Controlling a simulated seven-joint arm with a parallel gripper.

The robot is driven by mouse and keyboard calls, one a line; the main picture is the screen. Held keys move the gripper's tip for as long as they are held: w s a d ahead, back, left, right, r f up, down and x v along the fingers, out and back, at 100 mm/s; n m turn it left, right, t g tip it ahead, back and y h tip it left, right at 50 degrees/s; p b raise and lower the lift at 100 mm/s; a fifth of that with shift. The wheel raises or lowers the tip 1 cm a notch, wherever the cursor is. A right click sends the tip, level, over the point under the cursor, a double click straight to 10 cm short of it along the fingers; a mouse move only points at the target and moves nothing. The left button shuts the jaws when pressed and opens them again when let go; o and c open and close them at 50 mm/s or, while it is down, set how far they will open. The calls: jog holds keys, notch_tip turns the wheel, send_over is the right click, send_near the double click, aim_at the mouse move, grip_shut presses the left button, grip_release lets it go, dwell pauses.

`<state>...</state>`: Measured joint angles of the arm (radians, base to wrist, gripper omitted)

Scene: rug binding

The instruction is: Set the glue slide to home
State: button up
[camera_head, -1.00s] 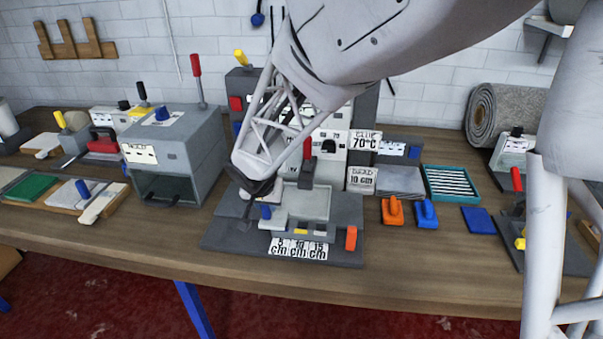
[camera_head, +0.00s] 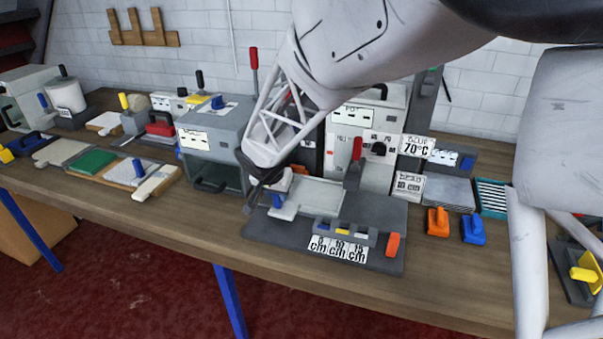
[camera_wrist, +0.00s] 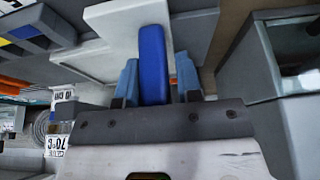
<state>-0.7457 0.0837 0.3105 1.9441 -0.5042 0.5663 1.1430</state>
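The slide is a white block (camera_head: 284,213) with an upright blue handle (camera_head: 277,201), at the left end of a dark grey base. A scale label reading 5, 10 and 15 cm (camera_head: 338,249) is on the base's front. My gripper (camera_head: 262,183) is low at this handle, its fingertips largely hidden in the head view. In the wrist view, the blue handle (camera_wrist: 153,65) stands between my two fingers (camera_wrist: 158,82). A narrow gap shows on its right side; the left finger is very close, and contact there cannot be told. The fingers look open around it.
Behind the base stand the glue dial, labelled 70°C (camera_head: 415,146), and a red lever (camera_head: 357,150). A grey box (camera_head: 217,134) is close left of my gripper. An orange block (camera_head: 393,244) sits at the base's right end. The table front is clear.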

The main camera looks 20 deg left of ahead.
jog(key=o, duration=0.4)
jog(key=shift+a, duration=0.1)
jog(key=shift+c, duration=0.2)
jog(key=shift+r, duration=0.1)
jog(key=v, duration=0.7)
jog(key=shift+s+r, duration=0.2)
jog(key=shift+r, duration=0.1)
